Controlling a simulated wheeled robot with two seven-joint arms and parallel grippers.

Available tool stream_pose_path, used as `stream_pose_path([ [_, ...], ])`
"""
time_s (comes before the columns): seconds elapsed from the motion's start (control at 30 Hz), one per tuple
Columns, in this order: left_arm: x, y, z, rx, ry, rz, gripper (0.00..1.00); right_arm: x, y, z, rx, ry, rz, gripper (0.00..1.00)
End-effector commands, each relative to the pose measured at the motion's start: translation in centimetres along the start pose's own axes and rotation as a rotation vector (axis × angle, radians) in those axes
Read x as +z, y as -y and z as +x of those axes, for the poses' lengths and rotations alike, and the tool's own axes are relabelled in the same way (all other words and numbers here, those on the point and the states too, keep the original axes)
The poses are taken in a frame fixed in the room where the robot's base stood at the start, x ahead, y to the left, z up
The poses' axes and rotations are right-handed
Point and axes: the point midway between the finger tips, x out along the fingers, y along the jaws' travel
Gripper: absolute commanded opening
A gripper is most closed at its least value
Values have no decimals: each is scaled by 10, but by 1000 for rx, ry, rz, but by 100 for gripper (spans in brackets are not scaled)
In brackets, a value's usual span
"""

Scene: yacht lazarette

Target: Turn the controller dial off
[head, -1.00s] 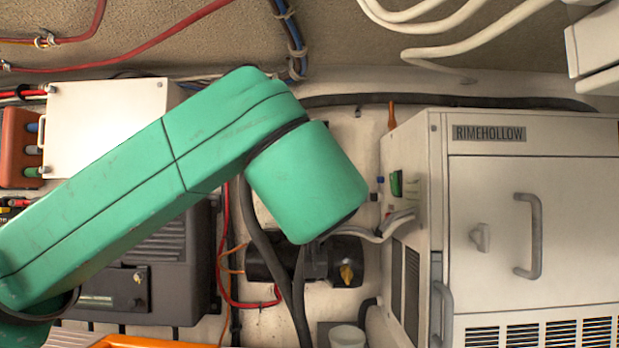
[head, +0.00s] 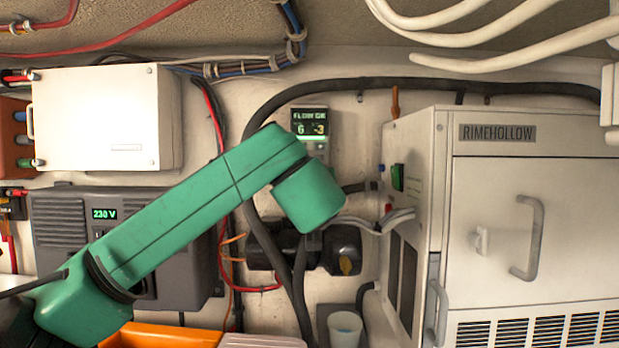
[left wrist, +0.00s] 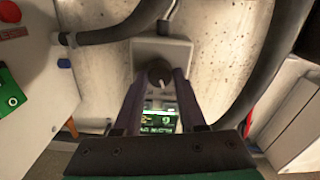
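The controller (head: 309,122) is on the back wall in the head view, with a lit screen reading 6 and -3. Its lower part is hidden by my green left arm. In the left wrist view the controller (left wrist: 176,50) appears upside down, with its lit screen nearer my gripper. Its dark round dial (left wrist: 159,73) has a pale pointer mark. My left gripper (left wrist: 160,77) is open, its two dark fingers reaching along both sides of the screen, with the dial between their tips. I cannot tell whether they touch it. My right gripper is not visible.
The white RIMEHOLLOW unit (head: 540,205) stands to the right. A thick black hose (head: 420,84) loops around the controller. A pump (head: 340,250) and a cup (head: 345,328) are below. A grey unit showing 230 V (head: 60,225) and a white box (head: 100,118) are at left.

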Motion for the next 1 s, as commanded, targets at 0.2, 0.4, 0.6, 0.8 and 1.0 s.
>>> stream_pose_path([
  [0.2, 0, 1, 0, -2, 0, -12, 0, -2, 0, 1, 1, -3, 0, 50],
  [0.4, 1, 1, 0, -3, -1, -72, 0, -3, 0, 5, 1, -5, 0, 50],
  [0.6, 2, 1, 0, -2, -1, -200, 0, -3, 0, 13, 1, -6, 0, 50],
  [0.8, 2, 1, 0, -3, -2, -369, 0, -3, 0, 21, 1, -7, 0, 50],
  [1.0, 2, 1, 0, -1, -1, -538, 0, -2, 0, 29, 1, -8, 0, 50],
])
